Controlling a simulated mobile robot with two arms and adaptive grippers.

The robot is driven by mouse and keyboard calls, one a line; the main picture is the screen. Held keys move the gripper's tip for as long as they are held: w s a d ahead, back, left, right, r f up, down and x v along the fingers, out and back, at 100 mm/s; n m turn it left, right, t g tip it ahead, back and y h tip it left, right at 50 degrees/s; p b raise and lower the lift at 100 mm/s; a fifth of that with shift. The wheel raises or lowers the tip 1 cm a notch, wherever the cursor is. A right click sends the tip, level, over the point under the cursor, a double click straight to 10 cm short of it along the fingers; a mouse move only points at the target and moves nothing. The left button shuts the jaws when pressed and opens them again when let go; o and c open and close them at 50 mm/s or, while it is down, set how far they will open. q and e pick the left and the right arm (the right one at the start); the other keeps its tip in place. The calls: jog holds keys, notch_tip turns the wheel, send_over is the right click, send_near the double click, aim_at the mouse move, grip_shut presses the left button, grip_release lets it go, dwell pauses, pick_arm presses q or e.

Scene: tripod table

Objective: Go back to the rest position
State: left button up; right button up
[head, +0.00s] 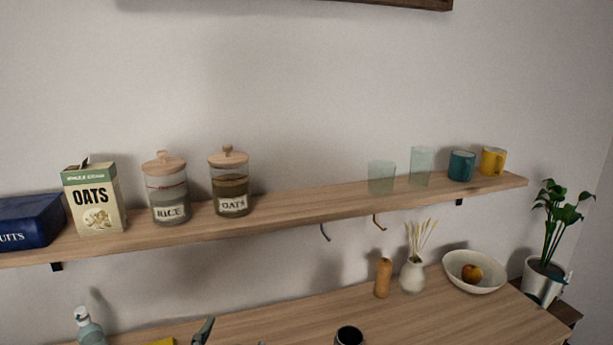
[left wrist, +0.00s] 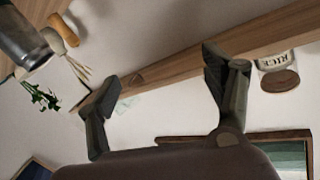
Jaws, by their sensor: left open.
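My left gripper (left wrist: 168,78) shows in the left wrist view with its two dark fingers spread wide apart. Nothing is held between them. Behind the fingers are the wall and the wooden shelf, seen tilted. In the head view only a dark grey tip (head: 203,331) shows at the bottom edge, which looks like part of my left gripper; the rest is out of frame. My right gripper is in neither view.
The shelf (head: 300,203) holds a blue box (head: 30,222), an oats box (head: 94,200), rice jar (head: 167,190), oats jar (head: 230,183), glasses and mugs. On the table (head: 300,318) stand a bottle (head: 88,328), dark-topped container (head: 349,337), grinder (head: 383,278), vase (head: 412,275) and bowl (head: 474,284).

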pick_arm(q)
jog(key=s+a+f+n+g+y, duration=0.1)
jog(key=s+a+f+g, duration=0.3)
jog(key=f, duration=0.3)
jog(key=s+a+f+n+g+y, duration=0.1)
jog(key=s+a+f+n+g, duration=0.15)
jog(key=s+f, duration=0.45)
jog(key=s+f+g, duration=0.4)
jog(key=s, duration=0.3)
jog(key=s+f+g, duration=0.3)
jog(key=s, duration=0.5)
notch_tip(320, 180, down, 31)
jog(key=g+b, duration=0.2)
jog(key=b, duration=0.3)
jog(key=s+a+f+b, duration=0.2)
jog(key=s+f, duration=0.6)
jog(key=f, duration=0.2)
jog(key=s+a+f+b, duration=0.1)
jog(key=s+f+b, duration=0.2)
jog(key=s+f, duration=0.6)
notch_tip(320, 180, down, 2)
jog(key=shift+s+a+f+m+g+h, duration=0.1)
jog(key=shift+s+a+m+g+h, duration=0.05)
jog(key=shift+a+m+g+h, duration=0.25)
